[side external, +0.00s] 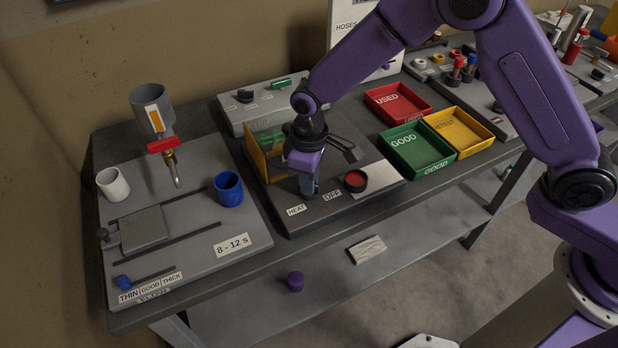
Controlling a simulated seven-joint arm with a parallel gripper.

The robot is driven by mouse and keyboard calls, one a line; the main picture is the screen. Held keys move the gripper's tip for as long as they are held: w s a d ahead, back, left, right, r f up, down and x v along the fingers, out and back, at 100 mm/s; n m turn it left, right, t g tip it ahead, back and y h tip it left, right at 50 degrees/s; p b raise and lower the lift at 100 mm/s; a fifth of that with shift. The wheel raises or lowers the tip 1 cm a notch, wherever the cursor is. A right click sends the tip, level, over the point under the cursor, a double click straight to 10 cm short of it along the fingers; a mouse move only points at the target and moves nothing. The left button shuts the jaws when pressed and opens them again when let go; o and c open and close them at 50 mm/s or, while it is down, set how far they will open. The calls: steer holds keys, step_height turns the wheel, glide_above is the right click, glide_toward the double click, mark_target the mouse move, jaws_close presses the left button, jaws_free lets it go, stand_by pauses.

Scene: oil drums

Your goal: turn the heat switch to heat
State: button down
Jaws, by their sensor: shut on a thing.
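My gripper (309,190) points down at the dark heating panel (300,225) in the middle of the bench. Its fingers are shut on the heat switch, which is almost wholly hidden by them. The fingertips are just behind and between the white HEAT label (297,210) and the OFF label (332,196). I cannot tell which way the switch points.
A dark round piece with a red top (355,180) is right of my gripper. A yellow-sided box (262,160) stands close behind left. The green GOOD tray (416,150), red USED tray (397,103) and a blue cup (229,188) stand farther off.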

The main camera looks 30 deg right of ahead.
steer(key=shift+m, duration=0.3)
steer(key=m, duration=0.3)
steer(key=shift+m, duration=0.4)
steer(key=m, duration=0.4)
steer(key=shift+r, duration=0.1)
steer(key=m, duration=0.5)
steer(key=shift+w+m, duration=0.1)
steer(key=shift+m, duration=2.1)
steer(key=c, duration=1.1)
jaws_free()
